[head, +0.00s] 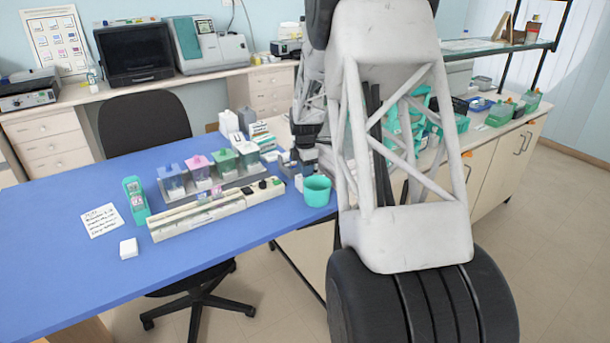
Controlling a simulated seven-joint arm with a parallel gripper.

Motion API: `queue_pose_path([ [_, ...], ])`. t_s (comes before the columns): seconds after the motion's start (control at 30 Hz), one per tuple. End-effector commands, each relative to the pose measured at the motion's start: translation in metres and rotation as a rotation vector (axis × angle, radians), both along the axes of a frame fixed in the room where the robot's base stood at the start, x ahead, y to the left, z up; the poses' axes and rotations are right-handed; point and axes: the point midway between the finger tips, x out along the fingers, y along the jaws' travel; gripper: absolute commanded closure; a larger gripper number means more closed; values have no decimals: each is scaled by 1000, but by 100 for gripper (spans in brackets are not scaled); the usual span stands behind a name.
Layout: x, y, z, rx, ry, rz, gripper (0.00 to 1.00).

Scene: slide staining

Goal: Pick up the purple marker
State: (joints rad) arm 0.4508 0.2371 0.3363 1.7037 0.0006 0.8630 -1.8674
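I cannot make out a purple marker in the head view. A teal cup (317,190) stands at the right end of the blue table, and no marker shows sticking out of it. My arm fills the right centre of the view. Its dark far end, where my gripper (296,166) seems to be, is just behind the cup and beside the small boxes. The fingers are too small and partly hidden, so I cannot tell their opening or whether they hold anything.
A row of staining jars (198,175) with coloured lids stands behind a long cream slide rack (205,213). A green device (136,200), a written note (102,220) and a small white box (129,248) lie left. The blue table's (60,210) left part is clear.

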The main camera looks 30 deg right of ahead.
Motion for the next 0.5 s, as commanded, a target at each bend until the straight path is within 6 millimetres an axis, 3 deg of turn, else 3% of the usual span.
queue_pose_path([
  [0.33, 0, 0, 0, 0, 0, 0, 68],
  [0.5, 0, 0, 0, 0, 0, 0, 94],
])
